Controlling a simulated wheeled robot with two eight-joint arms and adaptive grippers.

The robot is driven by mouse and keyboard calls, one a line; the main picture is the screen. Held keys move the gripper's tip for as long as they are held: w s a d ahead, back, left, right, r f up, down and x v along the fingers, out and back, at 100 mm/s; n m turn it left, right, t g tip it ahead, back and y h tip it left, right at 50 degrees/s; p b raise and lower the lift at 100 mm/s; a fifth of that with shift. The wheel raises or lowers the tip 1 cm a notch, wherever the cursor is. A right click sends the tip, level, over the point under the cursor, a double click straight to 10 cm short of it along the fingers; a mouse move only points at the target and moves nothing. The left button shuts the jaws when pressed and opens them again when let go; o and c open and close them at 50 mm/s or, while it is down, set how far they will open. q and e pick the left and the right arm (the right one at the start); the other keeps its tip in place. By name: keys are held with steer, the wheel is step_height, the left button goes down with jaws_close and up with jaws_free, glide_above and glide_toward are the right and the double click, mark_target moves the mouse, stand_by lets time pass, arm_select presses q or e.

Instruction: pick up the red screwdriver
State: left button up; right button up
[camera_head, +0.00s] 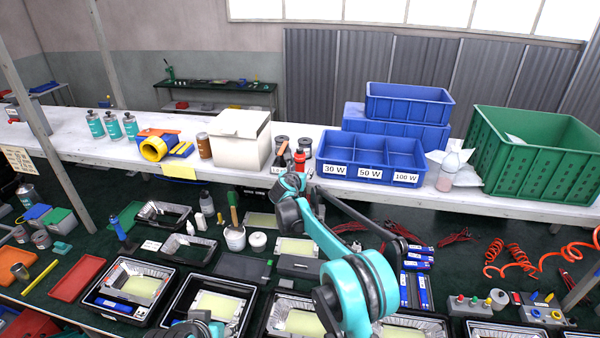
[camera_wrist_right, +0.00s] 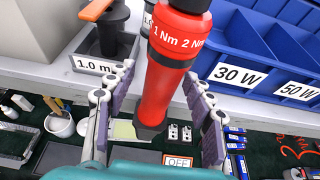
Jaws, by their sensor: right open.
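The red screwdriver (camera_wrist_right: 165,75) is a thick red tool with a black collar and "1 Nm 2 Nm" lettering. It stands large between the fingers of my right gripper (camera_wrist_right: 158,78) in the right wrist view, with a gap visible on both sides. The gripper is open. In the head view the red screwdriver (camera_head: 300,157) is a small red patch at the table's front edge, just beyond my right gripper (camera_head: 291,180), which partly hides it. A dark and teal piece at the bottom edge of the head view may be my left gripper (camera_head: 195,326); its fingers cannot be made out.
A black tool with an orange top (camera_wrist_right: 105,22) stands left of the screwdriver in a holder labelled "1.0". A white box (camera_head: 240,140) is to the left, and a blue divided bin (camera_head: 368,172) to the right. Floodlight housings (camera_head: 130,285) fill the lower bench.

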jaws_close()
